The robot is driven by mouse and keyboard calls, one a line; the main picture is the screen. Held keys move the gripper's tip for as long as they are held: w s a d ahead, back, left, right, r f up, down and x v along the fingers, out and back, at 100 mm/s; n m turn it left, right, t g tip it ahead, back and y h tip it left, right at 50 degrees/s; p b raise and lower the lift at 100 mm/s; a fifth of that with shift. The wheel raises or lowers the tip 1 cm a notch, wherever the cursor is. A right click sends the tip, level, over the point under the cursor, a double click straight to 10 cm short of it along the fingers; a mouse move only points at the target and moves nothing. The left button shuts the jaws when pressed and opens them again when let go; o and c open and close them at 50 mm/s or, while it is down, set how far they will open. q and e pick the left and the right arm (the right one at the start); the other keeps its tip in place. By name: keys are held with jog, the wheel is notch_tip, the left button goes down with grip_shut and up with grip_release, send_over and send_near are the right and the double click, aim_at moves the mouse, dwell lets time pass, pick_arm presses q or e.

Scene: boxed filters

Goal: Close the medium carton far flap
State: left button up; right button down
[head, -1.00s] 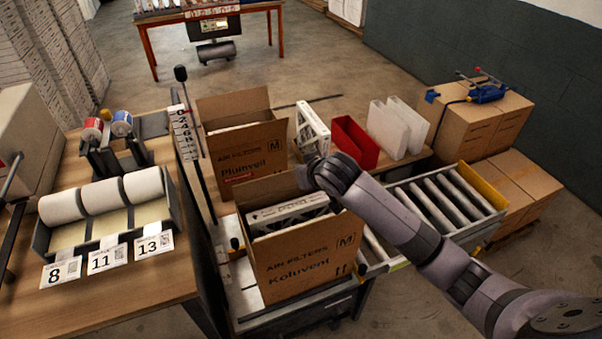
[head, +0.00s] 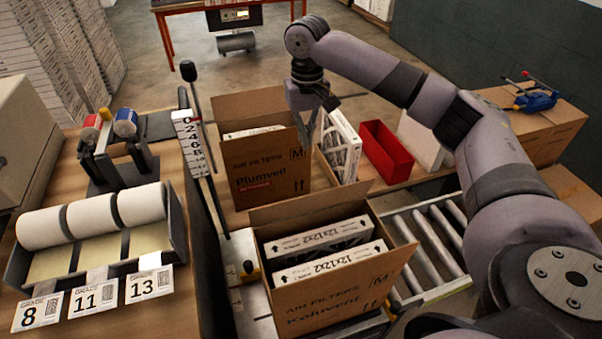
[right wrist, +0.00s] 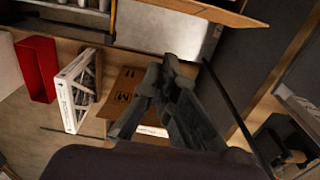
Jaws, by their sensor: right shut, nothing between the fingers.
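Two open brown cartons marked M stand one behind the other; I cannot tell from the marking alone which is the medium carton. The near "Koluvent" carton (head: 345,292) holds two white-framed filters (head: 322,250), and its far flap (head: 308,207) stands up behind them. The "Plumveil" carton (head: 262,170) stands behind it with its top open. My right gripper (head: 318,112) is shut and empty, beside the Plumveil carton's upper right side. In the right wrist view its closed fingers (right wrist: 168,78) show in front of a brown carton face marked M (right wrist: 125,98). My left gripper is out of view.
A white filter (head: 340,145) and a red bin (head: 385,150) stand right of the Plumveil carton. A roller conveyor (head: 432,240) lies at right. A measuring post (head: 190,140) rises left of the cartons. Label rolls (head: 95,215) sit on the left table.

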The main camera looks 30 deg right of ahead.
notch_tip(320, 180, down, 3)
jog(key=p, duration=0.4)
send_over(313, 202)
jog(key=w, duration=0.2)
jog(key=shift+f, duration=3.6)
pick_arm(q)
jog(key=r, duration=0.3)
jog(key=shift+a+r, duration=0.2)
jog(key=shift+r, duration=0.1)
pick_arm(e)
jog(key=shift+d, duration=0.35)
